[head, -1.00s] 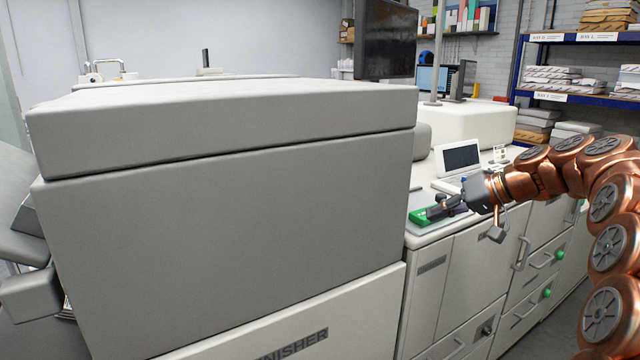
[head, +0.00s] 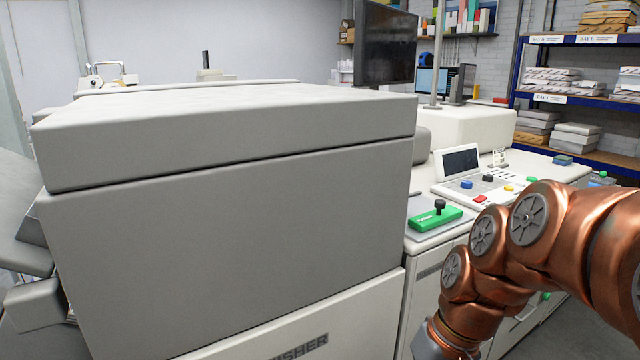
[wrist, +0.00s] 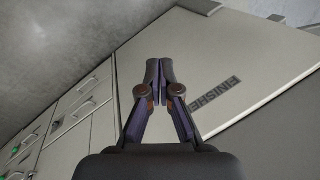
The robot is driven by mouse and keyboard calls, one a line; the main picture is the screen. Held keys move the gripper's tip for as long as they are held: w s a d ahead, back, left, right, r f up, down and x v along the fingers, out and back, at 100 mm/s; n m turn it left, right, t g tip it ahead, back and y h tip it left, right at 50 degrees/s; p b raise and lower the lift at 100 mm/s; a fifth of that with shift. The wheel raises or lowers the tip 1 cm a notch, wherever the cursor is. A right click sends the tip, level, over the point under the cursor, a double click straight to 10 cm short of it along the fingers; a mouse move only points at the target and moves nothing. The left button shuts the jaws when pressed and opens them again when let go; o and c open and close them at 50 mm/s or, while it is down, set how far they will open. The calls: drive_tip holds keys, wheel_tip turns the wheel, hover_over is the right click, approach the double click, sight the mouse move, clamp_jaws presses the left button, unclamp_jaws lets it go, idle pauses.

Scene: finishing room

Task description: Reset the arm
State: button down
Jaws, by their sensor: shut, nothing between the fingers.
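My gripper (wrist: 159,72) shows in the wrist view with its two fingers together and nothing between them. Behind it in that view is the finisher's front panel (wrist: 240,75), seen tilted, with grey floor to the upper left. In the head view my copper arm reaches in from the right and bends downward; the gripper itself is below the picture's edge there. The green block with a black knob (head: 436,216) sits on the machine's top, left of the arm and apart from it.
The large grey finisher (head: 230,210) fills the left and middle. A control panel (head: 480,186) with a small screen and coloured buttons lies behind the arm. Blue shelving (head: 570,100) with stacked packets stands at the back right. Some floor is free at the lower right.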

drive_tip(key=s+d+f+h, duration=0.1)
drive_tip(key=s+d+f, duration=0.1)
drive_tip(key=s, duration=0.5)
drive_tip(key=s+d+f+g+h, duration=0.1)
drive_tip(key=s+d+f+h, duration=0.1)
drive_tip(key=s, duration=0.4)
drive_tip(key=shift+s+d+f+m+p, duration=0.3)
drive_tip(key=shift+s+d+f, duration=0.05)
drive_tip(key=shift+f, duration=0.35)
